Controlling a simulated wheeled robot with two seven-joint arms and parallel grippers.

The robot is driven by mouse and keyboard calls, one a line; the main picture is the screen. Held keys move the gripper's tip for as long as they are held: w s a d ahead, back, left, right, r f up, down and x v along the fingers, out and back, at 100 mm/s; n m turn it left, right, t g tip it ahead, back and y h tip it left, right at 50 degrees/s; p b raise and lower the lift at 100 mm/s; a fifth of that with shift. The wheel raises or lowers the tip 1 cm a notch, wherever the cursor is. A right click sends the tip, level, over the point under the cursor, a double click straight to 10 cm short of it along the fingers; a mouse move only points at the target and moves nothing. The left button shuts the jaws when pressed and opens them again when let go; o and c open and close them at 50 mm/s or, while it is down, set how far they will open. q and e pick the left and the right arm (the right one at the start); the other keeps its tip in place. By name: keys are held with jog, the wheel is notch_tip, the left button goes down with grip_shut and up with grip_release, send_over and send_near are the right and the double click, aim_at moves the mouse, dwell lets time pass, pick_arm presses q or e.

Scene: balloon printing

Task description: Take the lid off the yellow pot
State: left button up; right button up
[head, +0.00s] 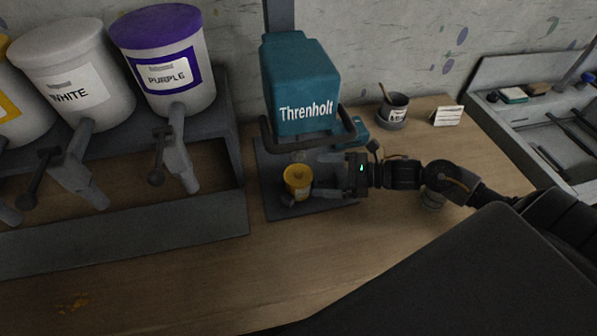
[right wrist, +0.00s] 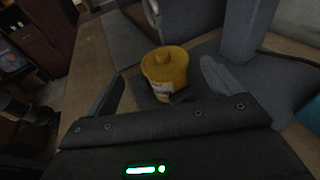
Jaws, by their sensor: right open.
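The yellow pot (head: 298,188) stands upright on the dark base plate of the teal Threnholt machine in the head view. My right gripper (head: 318,187) comes in from the right at the pot's side. In the right wrist view my right gripper (right wrist: 163,92) is open, with its two fingers apart on either side of the pot. Whether a finger touches the pot cannot be told. My left gripper does not show.
The teal machine (head: 300,85) stands behind the pot, with a dark handle bar in front. White (head: 75,75) and purple (head: 165,60) ink tubs stand on a rack at the left. A dark cup (head: 394,106) and small card (head: 448,116) are at the back right.

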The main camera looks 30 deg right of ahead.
aim_at(302, 172)
jog(key=shift+x, duration=1.1)
jog(key=p+x, duration=0.3)
jog(key=x, duration=0.1)
jog(key=shift+w+r+p, duration=0.35)
jog(key=shift+r, duration=0.05)
jog(key=shift+w+a+f, duration=0.2)
jog(key=shift+a+f, duration=0.1)
jog(key=shift+a, duration=0.05)
jog(key=c, duration=0.9)
